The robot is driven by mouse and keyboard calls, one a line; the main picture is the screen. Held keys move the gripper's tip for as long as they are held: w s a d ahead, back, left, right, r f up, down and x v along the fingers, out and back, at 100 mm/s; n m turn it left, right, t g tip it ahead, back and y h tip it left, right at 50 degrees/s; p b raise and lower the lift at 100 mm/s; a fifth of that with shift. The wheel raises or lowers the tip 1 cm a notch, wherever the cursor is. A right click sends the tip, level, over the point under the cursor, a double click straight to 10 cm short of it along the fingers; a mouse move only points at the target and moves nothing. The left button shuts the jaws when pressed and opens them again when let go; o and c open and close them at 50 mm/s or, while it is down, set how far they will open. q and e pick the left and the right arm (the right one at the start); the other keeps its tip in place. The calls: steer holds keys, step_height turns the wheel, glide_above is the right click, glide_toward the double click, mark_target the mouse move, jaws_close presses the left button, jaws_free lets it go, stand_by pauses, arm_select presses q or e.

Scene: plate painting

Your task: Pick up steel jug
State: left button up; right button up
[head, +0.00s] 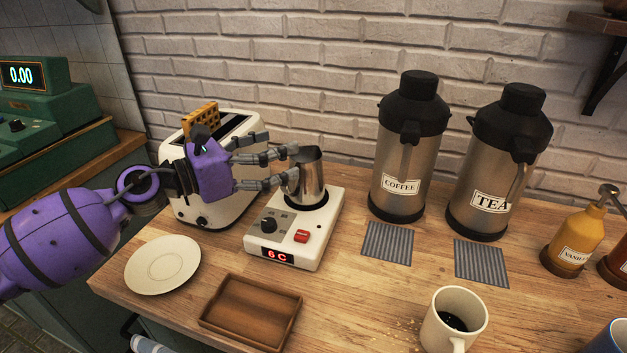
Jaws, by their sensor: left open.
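The steel jug (312,178) stands upright on a white heating base (318,231) whose red display reads "6 C". My left gripper (291,168) reaches in from the left with its fingers open, level with the jug. The fingertips are at the jug's left side and overlap its near-left edge in the head view. I cannot tell whether they touch it. My right gripper is not in view.
A white toaster (183,212) with a waffle stands behind my left gripper. Coffee (397,170) and tea (487,180) dispensers stand right of the jug. A plate (145,266), wooden tray (238,328) and mug (441,331) occupy the front.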

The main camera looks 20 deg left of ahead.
mark_target(305, 163)
arm_select(q)
steer(key=f, duration=0.5)
steer(key=shift+s+a+f, duration=0.15)
steer(key=shift+a+f, duration=0.05)
steer(key=shift+f, duration=0.2)
steer(key=shift+w+d+f, duration=0.15)
steer(key=shift+w+f, duration=0.05)
steer(key=shift+f, duration=0.1)
steer(key=shift+w+d+r, duration=0.2)
steer(key=shift+w+d, duration=0.1)
steer(key=shift+w, duration=0.05)
steer(key=shift+w+d, duration=0.4)
steer(key=p+x, duration=0.1)
steer(key=x, duration=0.4)
steer(key=shift+w+f, duration=0.1)
steer(key=shift+w, duration=0.05)
steer(key=shift+c, duration=0.6)
steer(key=c, duration=1.4)
steer(key=shift+c, duration=0.3)
